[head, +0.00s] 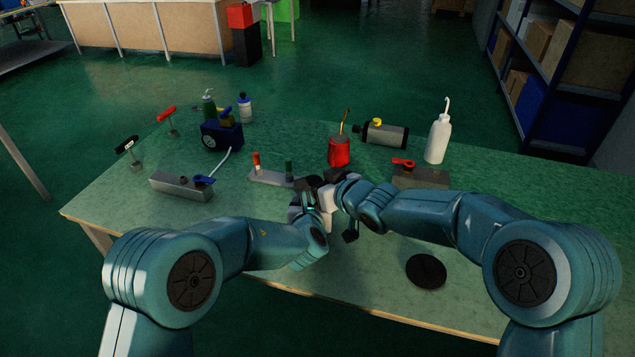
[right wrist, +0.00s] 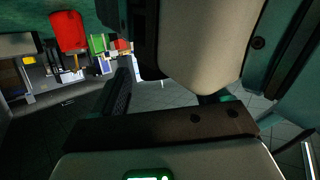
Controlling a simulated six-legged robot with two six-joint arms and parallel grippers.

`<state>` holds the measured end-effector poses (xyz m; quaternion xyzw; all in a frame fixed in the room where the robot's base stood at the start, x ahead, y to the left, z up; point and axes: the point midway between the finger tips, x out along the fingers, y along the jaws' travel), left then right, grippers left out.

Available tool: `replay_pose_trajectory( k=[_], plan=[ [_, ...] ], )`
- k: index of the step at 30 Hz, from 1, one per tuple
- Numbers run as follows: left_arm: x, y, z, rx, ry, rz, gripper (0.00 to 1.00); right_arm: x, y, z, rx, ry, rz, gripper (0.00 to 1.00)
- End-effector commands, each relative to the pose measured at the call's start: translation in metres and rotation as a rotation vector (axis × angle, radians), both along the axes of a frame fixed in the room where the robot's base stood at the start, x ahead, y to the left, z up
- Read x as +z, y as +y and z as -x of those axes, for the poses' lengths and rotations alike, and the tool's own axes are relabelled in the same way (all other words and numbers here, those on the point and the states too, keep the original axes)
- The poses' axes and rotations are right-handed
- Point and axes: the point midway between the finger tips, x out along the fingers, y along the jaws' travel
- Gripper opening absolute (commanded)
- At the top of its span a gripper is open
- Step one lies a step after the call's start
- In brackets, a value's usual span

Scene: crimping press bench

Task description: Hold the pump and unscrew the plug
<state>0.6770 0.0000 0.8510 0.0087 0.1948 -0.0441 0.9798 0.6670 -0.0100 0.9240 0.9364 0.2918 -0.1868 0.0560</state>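My two grippers meet close together over the middle of the table in the head view. My right gripper (head: 333,185) comes in from the right, its dark fingers beside a black part I cannot name. My left gripper (head: 306,207) is just below and to the left, partly hidden by its own arm. Whether either gripper holds anything is hidden. I cannot pick out the pump or plug with certainty. A grey cylinder with black ends and a yellow cap (head: 385,134) lies at the back, apart from both grippers. The right wrist view is mostly filled by pale and dark gripper parts.
A red can (head: 339,151) stands behind my grippers; it also shows in the right wrist view (right wrist: 68,32). A bar with red and green handles (head: 268,178) lies left. A white bottle (head: 438,139) stands back right. A black disc (head: 426,271) lies on the clear front right.

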Motion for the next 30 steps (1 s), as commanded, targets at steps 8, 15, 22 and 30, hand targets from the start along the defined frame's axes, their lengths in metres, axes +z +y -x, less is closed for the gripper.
replay_pose_trajectory(
  k=[8,15,22,30],
  plan=[
    [0.000,0.000,0.000,0.000,0.000,0.000,0.32,0.000,-0.001,0.001,0.000,0.000,0.000,0.74],
    [0.000,0.000,0.000,0.000,0.000,0.000,0.32,0.016,-0.020,0.027,-0.002,-0.002,-0.001,0.74],
    [0.000,0.000,0.000,0.000,0.000,0.000,0.32,0.035,-0.047,0.068,-0.002,-0.002,-0.001,0.74],
    [0.000,0.000,0.000,0.000,0.000,0.000,0.32,0.046,-0.062,0.090,-0.001,0.000,0.000,0.58]
  ],
)
